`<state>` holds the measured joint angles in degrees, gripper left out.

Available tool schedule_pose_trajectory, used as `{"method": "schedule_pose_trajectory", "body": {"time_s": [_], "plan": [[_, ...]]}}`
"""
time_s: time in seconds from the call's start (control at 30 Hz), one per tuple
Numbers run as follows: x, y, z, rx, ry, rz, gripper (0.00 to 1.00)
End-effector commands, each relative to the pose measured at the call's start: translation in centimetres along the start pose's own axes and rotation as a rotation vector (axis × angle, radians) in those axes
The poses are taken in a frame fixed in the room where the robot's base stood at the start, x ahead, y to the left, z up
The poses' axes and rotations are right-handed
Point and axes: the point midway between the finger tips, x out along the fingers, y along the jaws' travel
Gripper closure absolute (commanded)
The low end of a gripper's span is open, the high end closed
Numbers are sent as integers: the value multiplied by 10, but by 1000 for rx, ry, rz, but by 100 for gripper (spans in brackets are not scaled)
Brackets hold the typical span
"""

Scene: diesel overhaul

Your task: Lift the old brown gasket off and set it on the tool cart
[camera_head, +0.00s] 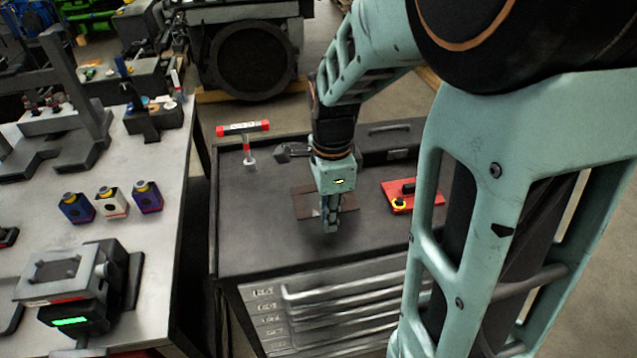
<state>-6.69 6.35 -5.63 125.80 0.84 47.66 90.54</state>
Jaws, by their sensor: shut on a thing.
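The tool cart (255,235) is dark grey with a flat top and labelled drawers in front. The old brown gasket (303,204) is a thin, flat brown piece over the cart top, partly hidden behind my gripper. My gripper (331,226) points down over the middle of the cart and is shut on the gasket's near edge. I cannot tell whether the gasket touches the cart top or hangs just above it.
A red tray (411,196) with a yellow item is right of the gasket. The workbench (150,215) at left holds several small boxes. The cart's front left is clear.

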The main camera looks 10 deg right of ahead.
Motion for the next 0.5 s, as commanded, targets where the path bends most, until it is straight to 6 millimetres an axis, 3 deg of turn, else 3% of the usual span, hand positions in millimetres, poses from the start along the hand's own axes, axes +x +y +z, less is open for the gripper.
{"method": "schedule_pose_trajectory", "body": {"time_s": [0.27, 0.5], "plan": [[16, 0, 0, 0, 0, 1, 100], [46, 0, 0, 0, 0, 0, 100]]}}
